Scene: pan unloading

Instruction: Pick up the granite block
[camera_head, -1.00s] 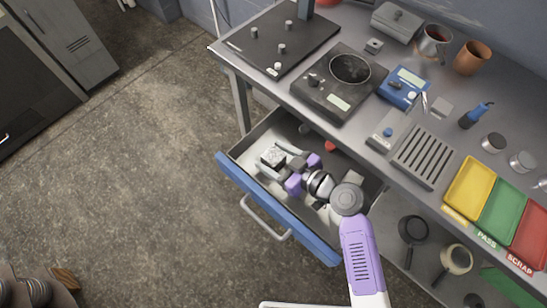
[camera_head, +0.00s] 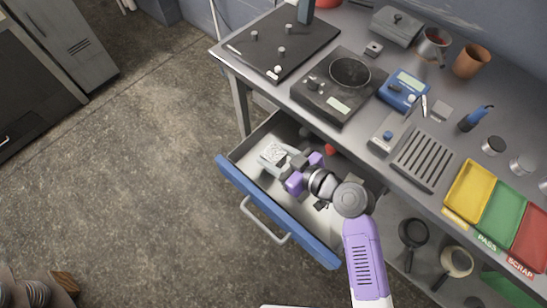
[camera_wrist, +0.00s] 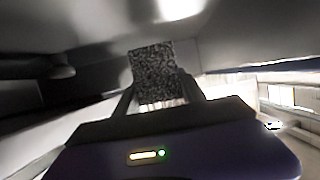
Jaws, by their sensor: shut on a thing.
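The granite block (camera_head: 273,154) is a speckled grey cube at the left end of the open drawer (camera_head: 241,168). My gripper (camera_head: 281,160) reaches into the drawer from the right and is shut on the block. In the wrist view the speckled block (camera_wrist: 152,72) sits between the two dark fingers (camera_wrist: 160,92). The fingers cover part of the block's sides. I cannot tell whether the block touches the drawer floor.
The blue drawer front (camera_head: 275,210) with its handle (camera_head: 265,220) stands out from the bench. A red round thing (camera_head: 330,149) lies farther back in the drawer. The bench top above holds a hot plate (camera_head: 338,85) and a blue meter (camera_head: 404,90).

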